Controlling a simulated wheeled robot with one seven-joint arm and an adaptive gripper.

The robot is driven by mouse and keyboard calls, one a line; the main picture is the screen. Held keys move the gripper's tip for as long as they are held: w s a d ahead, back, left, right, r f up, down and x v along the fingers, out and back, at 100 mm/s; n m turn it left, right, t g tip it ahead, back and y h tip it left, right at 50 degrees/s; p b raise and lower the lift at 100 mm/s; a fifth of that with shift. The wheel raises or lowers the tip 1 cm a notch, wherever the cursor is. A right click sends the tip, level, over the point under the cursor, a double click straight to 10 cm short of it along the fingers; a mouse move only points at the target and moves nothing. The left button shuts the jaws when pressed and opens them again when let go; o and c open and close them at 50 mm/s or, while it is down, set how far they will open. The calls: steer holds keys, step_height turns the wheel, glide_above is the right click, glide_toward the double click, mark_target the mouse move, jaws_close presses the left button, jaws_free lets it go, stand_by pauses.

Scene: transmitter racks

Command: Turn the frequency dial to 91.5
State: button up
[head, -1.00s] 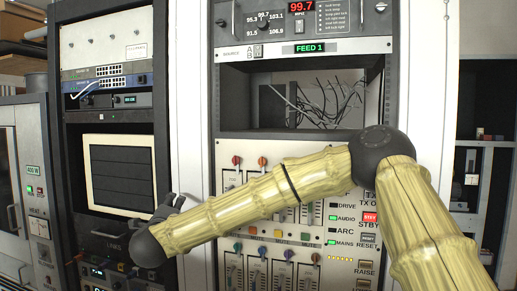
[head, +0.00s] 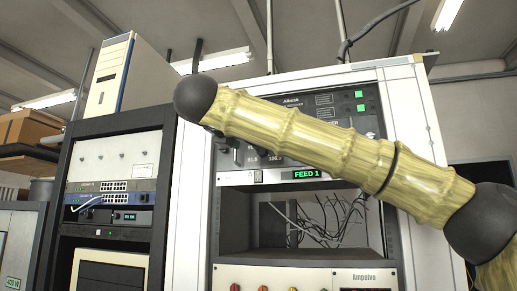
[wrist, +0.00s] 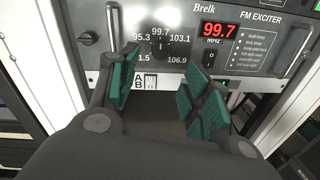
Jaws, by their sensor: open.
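The frequency dial (wrist: 159,47) is a small dark knob on the FM exciter's grey panel in the wrist view. Labels from 91.5, partly cut off by my finger, to 106.9 ring it. The red display (wrist: 219,30) to its right reads 99.7. My gripper (wrist: 163,62) is open and empty, with green-padded fingers. In the picture its left finger lies left of the dial and its right finger below and right. Contact with the panel cannot be told. In the head view my arm covers the dial and display, and my fingers are not clearly visible.
A metal handle (wrist: 115,27) and a dark knob (wrist: 88,38) are left of the dial. A small switch (wrist: 210,58) sits below the display. An open bay with loose wires (head: 322,222) lies below the green FEED 1 sign (head: 308,174).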

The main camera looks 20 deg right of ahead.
steer(key=p+x, duration=0.4)
steer(key=x, duration=0.5)
steer(key=shift+w+d, duration=0.25)
steer(key=shift+c, duration=0.5)
steer(key=c, duration=1)
